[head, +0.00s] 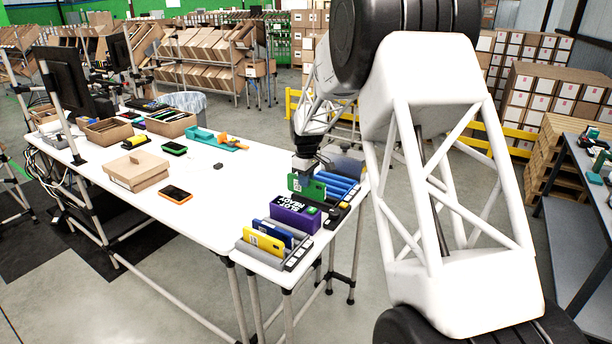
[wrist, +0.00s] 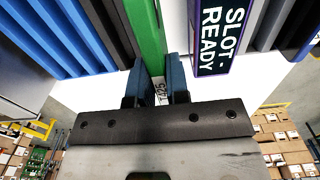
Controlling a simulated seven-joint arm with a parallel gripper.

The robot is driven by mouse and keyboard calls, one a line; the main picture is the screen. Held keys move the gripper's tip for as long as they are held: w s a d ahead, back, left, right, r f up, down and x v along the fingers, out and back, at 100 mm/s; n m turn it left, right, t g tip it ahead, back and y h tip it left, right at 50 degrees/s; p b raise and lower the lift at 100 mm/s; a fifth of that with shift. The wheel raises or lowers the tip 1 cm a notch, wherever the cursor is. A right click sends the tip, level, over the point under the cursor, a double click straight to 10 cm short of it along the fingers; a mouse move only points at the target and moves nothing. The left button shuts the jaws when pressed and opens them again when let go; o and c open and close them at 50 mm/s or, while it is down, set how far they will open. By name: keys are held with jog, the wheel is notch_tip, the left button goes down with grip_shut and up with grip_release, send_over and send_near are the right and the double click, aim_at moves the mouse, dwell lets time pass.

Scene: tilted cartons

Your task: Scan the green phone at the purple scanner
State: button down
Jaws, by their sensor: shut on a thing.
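My gripper (head: 304,170) is shut on the green phone (head: 308,188) and holds it on edge above the small side table. The wrist view shows the green phone (wrist: 148,38) between my two blue-grey fingers (wrist: 155,85). The purple scanner (head: 287,217) stands just in front of the phone in the head view. Its label reads "SLOT READY". In the wrist view the scanner (wrist: 216,36) is right of the phone, with a strip of white table showing between them. Whether the phone's lower edge touches anything is hidden.
A rack with blue dividers (head: 338,184) stands behind the phone. A front rack (head: 297,258) holds a yellow phone (head: 264,243) and a blue one (head: 277,231). An orange-edged phone (head: 175,194) and a carton (head: 135,171) lie on the long white table (head: 205,215).

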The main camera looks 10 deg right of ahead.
aim_at(306, 196)
jog(key=shift+f, duration=2.8)
jog(key=shift+r, duration=3)
